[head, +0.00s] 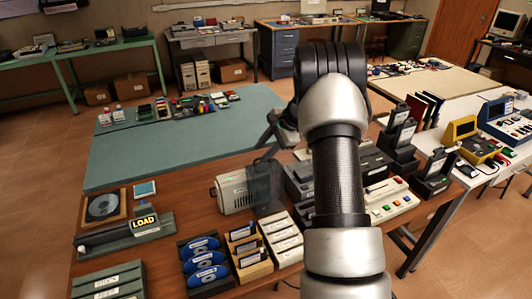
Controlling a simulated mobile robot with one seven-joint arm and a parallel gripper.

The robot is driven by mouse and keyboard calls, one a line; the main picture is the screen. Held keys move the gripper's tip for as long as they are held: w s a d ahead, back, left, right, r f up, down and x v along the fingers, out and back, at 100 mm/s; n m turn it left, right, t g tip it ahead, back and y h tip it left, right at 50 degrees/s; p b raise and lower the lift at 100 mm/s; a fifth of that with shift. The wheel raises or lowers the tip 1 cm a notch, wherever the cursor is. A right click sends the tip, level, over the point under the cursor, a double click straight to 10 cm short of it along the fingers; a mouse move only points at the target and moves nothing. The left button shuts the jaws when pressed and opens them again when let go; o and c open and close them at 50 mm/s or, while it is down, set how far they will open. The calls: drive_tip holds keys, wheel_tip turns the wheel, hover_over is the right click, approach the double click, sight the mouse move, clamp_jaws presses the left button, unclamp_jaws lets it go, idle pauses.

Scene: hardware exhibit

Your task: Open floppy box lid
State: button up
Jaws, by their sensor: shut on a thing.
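The floppy box (232,194) is a beige case with a slotted side. It stands on the brown wooden table, left of my arm. Its smoky, see-through lid (266,188) shows at the right side of the case, standing up at a steep angle. My gripper (268,158) reaches down from the upper right to the lid's top edge and is shut on the lid. The fingertips are small and dark here, so the exact grip is hard to see.
Disc holders (203,262), a floppy rack (248,250) and white boxes (283,238) stand in front of the box. Dark devices (301,181) stand close on the right. A LOAD sign (144,223) is at left. The teal table (180,150) behind has bare room.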

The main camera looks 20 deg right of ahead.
idle(0.3)
drive_tip(key=shift+s+d+r, duration=0.1)
drive_tip(key=shift+d+r, duration=0.15)
drive_tip(key=shift+r, duration=0.2)
drive_tip(key=b+v, duration=0.1)
drive_tip(key=v, duration=1.5)
drive_tip(key=shift+r, duration=0.15)
drive_tip(key=shift+s, duration=0.1)
